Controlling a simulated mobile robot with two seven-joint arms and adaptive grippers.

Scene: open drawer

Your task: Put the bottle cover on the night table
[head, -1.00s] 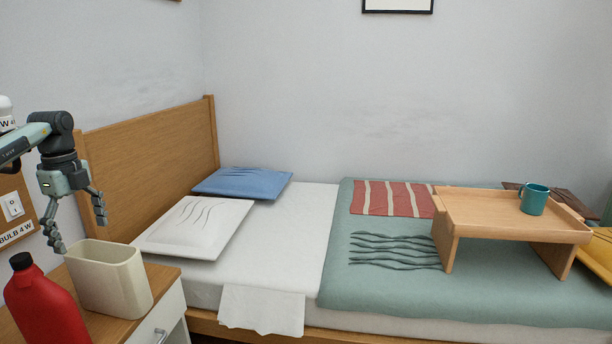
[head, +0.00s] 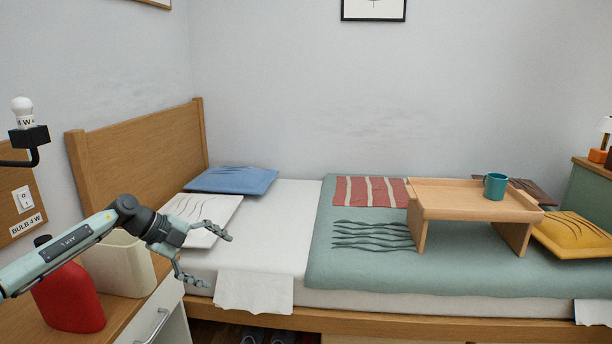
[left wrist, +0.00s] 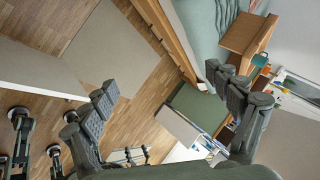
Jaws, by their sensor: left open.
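The night table (head: 128,322) is at the lower left of the head view, with a wooden top and a white drawer front. On it stand a red bottle (head: 68,302) and a cream open-topped container (head: 122,268). The bottle's dark cap (head: 42,240) shows just above my arm, which hides the bottle's upper part. I see no loose bottle cover that I can make out. My left gripper (head: 217,258) is open and empty, fingers spread, right of the container in front of the bed's near-left corner. Its fingers (left wrist: 160,82) also show in the left wrist view. My right gripper is not in view.
The bed (head: 265,215) fills the middle, with pillows and a wooden bed tray (head: 465,205) holding a teal mug (head: 495,186). A bulb on a black wall bracket (head: 28,137) is at the left. Shoes (head: 253,337) lie under the bed. The left wrist view shows open wooden floor (left wrist: 140,115).

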